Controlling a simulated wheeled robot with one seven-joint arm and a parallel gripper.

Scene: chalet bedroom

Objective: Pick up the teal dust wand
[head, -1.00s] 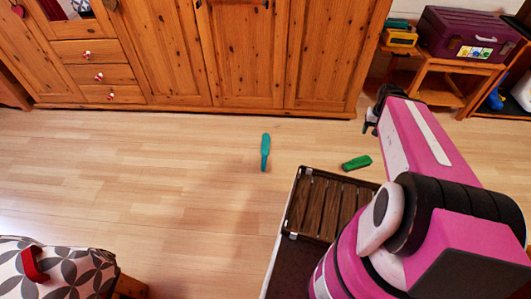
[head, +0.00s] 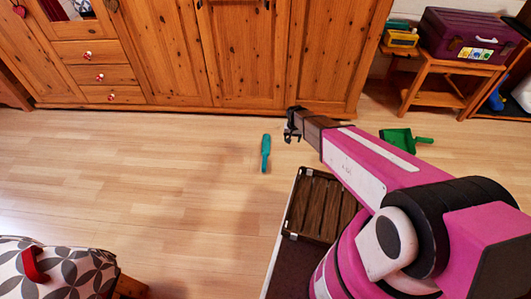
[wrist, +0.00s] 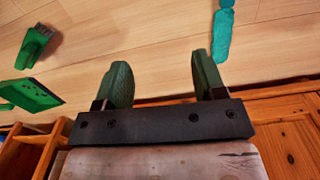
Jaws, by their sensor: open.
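The teal dust wand (head: 265,152) lies on the wooden floor in front of the wardrobe in the head view, its length running toward and away from me. In the wrist view the wand (wrist: 223,32) shows at the top, right of centre, beyond the right finger and cut off by the frame edge. My gripper (head: 291,126) is just right of the wand's far end in the head view and appears above the floor. In the wrist view my gripper (wrist: 160,72) has its two fingers wide apart with nothing between them.
A green dustpan (head: 400,140) lies on the floor right of my arm; a green brush (wrist: 36,44) shows near it in the wrist view. The wooden wardrobe (head: 240,60) stands behind. A patterned seat (head: 60,270) is at front left. Floor left of the wand is clear.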

